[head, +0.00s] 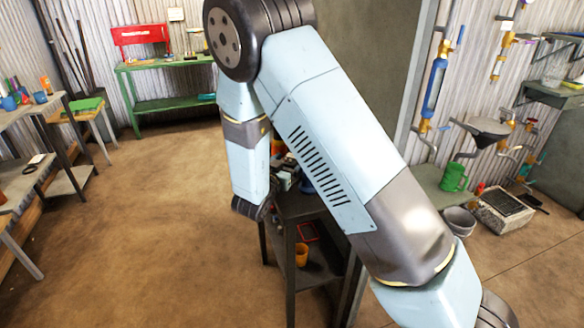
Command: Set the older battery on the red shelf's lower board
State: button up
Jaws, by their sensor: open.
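My arm crosses the middle of the picture, and its dark wrist end hangs by the left edge of a dark stand (290,216). The fingers of my gripper do not show. Several small objects (286,181) crowd the stand's top, partly behind my arm and too small to name. I cannot make out the older battery among them. The stand's lower board holds an orange cup (301,255) and a red square outline (308,232). I see no shelf that is clearly red.
A green bench (172,104) with a red panel (140,34) stands at the back left. Cluttered tables (25,118) line the left side. At right are a green watering can (454,177), a grey bowl (459,221) and wall pipes. The brown floor left of the stand is clear.

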grip_shut()
dwell(0.8)
